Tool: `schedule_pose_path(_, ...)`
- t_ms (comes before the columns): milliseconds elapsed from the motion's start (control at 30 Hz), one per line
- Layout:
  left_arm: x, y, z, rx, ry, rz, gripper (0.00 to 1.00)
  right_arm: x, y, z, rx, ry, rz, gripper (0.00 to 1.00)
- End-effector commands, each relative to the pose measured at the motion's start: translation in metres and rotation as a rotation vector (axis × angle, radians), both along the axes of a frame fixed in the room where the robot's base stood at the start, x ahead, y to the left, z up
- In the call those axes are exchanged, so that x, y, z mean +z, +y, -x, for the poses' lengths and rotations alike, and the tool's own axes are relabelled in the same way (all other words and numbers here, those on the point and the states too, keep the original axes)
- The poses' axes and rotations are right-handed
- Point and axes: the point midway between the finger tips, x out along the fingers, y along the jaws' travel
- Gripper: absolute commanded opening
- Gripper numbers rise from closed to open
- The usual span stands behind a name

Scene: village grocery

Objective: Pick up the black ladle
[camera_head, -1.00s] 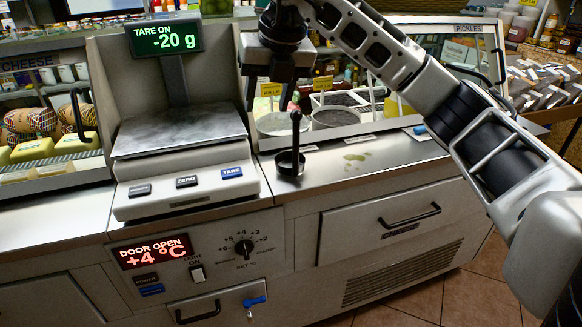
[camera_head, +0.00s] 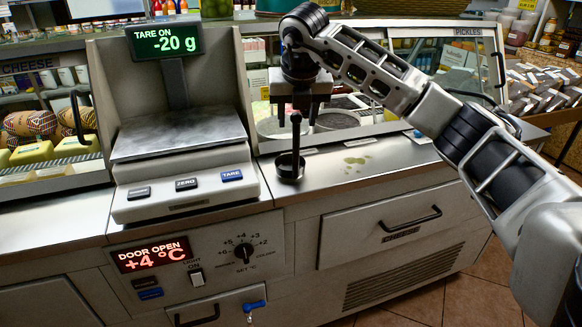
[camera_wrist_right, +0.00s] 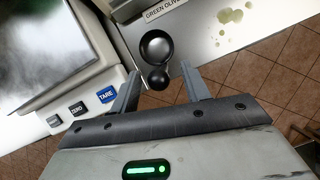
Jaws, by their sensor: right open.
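The black ladle (camera_head: 290,168) stands on the metal counter to the right of the scale, its bowl down and its handle upright. In the right wrist view its bowl (camera_wrist_right: 156,47) and the round handle end (camera_wrist_right: 158,78) show from above. My right gripper (camera_head: 297,114) points down over the ladle and is open. In the right wrist view the handle end lies between the fingers (camera_wrist_right: 160,80), with a gap on each side. My left gripper is not in view.
A scale (camera_head: 180,138) reading -20 g stands close on the left. Behind the ladle is a glass-fronted pickle case with tubs (camera_head: 337,119). Greenish spills (camera_head: 356,160) lie on the counter to the right, which is otherwise mostly clear there.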

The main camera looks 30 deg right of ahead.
Motion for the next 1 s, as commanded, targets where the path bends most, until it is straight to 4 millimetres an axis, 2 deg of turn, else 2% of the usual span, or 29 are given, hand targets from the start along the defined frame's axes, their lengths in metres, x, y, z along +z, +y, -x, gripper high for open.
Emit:
schedule_pose_path(100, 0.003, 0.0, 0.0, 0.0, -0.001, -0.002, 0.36, -0.02, 0.0, -0.002, 0.0, 0.006, 0.001, 0.46)
schedule_pose_path(267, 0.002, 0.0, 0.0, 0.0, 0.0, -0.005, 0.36, -0.039, -0.003, -0.008, 0.001, 0.003, 0.0, 0.46)
schedule_pose_path(567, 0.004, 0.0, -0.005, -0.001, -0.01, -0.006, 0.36, -0.043, -0.003, -0.01, 0.002, 0.001, -0.001, 0.46)
schedule_pose_path(733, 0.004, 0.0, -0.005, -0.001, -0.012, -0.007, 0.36, -0.043, -0.003, -0.01, 0.001, 0.001, -0.001, 0.0)
schedule_pose_path(1000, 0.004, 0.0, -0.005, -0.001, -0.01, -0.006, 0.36, -0.042, -0.003, -0.01, 0.002, -0.001, -0.001, 0.0)
